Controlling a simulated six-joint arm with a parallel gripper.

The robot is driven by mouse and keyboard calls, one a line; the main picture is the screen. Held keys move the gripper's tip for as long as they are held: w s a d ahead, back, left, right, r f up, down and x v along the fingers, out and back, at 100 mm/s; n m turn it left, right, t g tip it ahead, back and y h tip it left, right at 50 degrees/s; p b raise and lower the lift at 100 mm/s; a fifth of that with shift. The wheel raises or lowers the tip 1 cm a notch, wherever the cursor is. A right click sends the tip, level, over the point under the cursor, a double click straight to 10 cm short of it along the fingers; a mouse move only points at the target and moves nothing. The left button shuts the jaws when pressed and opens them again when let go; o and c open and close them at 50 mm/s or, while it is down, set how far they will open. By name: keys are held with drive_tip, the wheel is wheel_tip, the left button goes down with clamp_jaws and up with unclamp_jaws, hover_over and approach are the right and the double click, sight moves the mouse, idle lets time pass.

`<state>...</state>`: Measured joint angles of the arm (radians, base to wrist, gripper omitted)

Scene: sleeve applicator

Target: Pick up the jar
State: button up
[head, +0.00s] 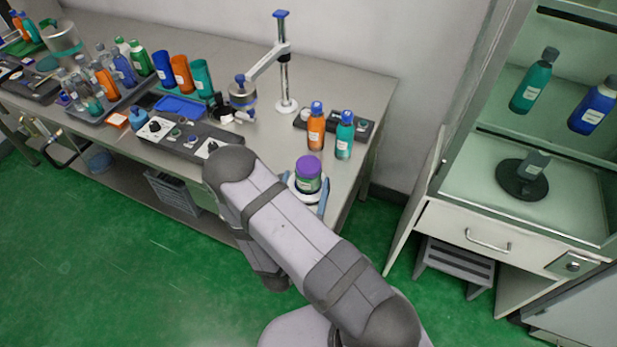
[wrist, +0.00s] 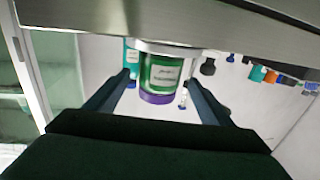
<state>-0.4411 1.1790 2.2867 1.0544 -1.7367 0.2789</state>
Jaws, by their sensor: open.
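The jar (head: 308,178) has a green body, a white label and a purple lid. It stands upright on a round white stand near the right front part of the steel bench. It also shows upside down in the wrist view (wrist: 160,75), between the fingers. My gripper (head: 306,193) is open at the jar, with one blue-grey finger on each side. In the wrist view my gripper (wrist: 158,84) shows gaps between both fingers and the jar. The arm hides part of the bench front.
An orange bottle (head: 316,129) and a teal bottle (head: 344,137) stand behind the jar on the bench (head: 365,95). A stand with a post (head: 284,75) and a dark control panel (head: 180,138) lie to the left. A cabinet (head: 480,185) with bottles stands right.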

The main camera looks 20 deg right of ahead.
sight(305, 182)
drive_tip(key=shift+p+x, duration=0.85)
drive_tip(key=shift+x, duration=0.75)
drive_tip(key=shift+p+x, duration=0.85)
drive_tip(key=shift+x, duration=1.2)
drive_tip(key=c, duration=1.3)
drive_tip(key=shift+r, duration=0.15)
drive_tip(key=shift+r+b, duration=0.7)
drive_tip(key=shift+r, duration=4.2)
